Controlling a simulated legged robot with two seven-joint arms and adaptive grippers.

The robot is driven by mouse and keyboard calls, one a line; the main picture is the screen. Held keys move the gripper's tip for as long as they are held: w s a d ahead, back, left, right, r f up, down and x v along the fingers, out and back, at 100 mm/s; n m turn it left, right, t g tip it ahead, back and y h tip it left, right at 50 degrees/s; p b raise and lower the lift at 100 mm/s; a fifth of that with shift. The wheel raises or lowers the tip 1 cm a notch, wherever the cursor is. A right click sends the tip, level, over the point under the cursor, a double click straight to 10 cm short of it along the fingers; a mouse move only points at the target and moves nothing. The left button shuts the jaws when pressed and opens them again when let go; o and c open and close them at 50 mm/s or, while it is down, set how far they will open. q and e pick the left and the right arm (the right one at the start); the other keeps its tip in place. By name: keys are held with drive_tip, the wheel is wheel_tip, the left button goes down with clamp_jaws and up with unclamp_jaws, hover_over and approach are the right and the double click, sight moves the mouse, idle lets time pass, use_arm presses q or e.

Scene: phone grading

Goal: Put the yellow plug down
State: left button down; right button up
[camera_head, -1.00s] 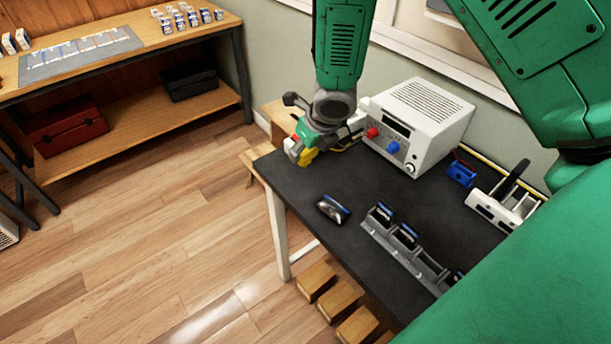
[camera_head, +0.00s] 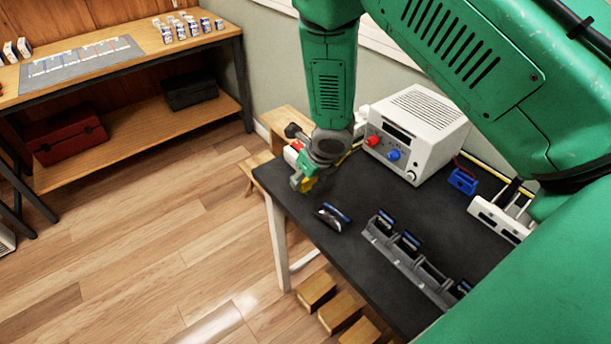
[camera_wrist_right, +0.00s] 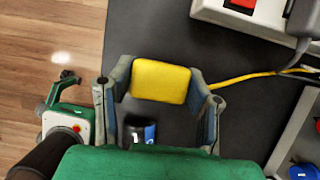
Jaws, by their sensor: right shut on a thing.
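My right gripper (camera_head: 304,184) is at the far left corner of the dark table (camera_head: 350,240), pointing down. In the right wrist view its two fingers (camera_wrist_right: 160,85) are closed against the sides of the yellow plug (camera_wrist_right: 160,81). A yellow cable (camera_wrist_right: 245,78) runs from the plug to the right.
A phone (camera_head: 333,216) lies just right of the gripper. A grey rack (camera_head: 400,262) with phones stands near the front edge. A white power supply (camera_head: 420,130) with red and blue knobs stands behind. Blue (camera_head: 463,181) and white (camera_head: 497,217) fixtures are to the right.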

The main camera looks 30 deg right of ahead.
drive_tip(key=shift+f, duration=0.3)
drive_tip(key=o, duration=1.2)
drive_tip(key=shift+r, duration=0.15)
drive_tip(key=shift+r, duration=0.4)
drive_tip(key=p+v, duration=0.1)
drive_tip(key=v, duration=1.1)
drive_tip(key=shift+p, duration=0.4)
